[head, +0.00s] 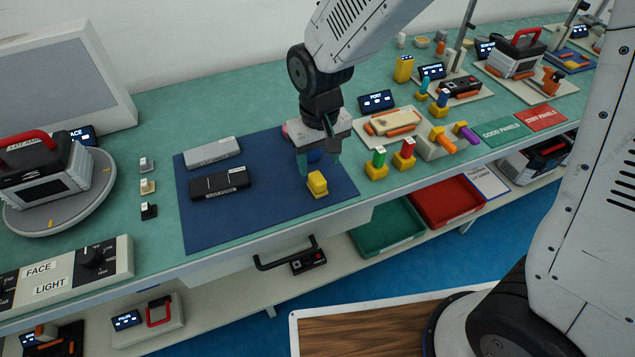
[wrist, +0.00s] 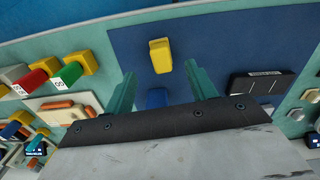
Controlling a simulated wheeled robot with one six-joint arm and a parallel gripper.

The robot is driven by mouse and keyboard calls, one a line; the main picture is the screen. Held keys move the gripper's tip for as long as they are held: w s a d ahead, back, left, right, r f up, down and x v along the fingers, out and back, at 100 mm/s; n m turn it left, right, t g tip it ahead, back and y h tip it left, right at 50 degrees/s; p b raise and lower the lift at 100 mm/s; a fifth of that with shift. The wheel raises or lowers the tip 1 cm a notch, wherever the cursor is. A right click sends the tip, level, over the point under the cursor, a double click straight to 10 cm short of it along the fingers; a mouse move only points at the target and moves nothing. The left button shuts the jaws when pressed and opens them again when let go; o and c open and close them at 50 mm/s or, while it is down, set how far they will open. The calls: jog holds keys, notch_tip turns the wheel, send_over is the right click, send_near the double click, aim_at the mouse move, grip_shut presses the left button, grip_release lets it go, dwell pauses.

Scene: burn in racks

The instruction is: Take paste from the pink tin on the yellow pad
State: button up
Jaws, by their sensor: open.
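My gripper (head: 320,168) is open above the dark blue mat (head: 215,220). Its teal fingers also show in the wrist view (wrist: 161,88). A yellow block (head: 317,184) lies on the mat just in front of the fingers; it also shows in the wrist view (wrist: 160,55). A blue piece (wrist: 156,98) shows between the fingers; I cannot tell whether it joins the yellow block.
Two label-bearing bars, grey (head: 212,152) and black (head: 220,183), lie on the mat. Green-topped (head: 378,157) and red-topped (head: 405,150) pieces on yellow bases stand right of it. A beige tray (head: 392,124) is behind them. The mat's front left is clear.

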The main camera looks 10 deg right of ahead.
aim_at(317, 177)
jog(key=f, duration=0.8)
jog(key=shift+w+a, duration=0.15)
jog(key=shift+w, duration=0.2)
jog(key=c, duration=1.1)
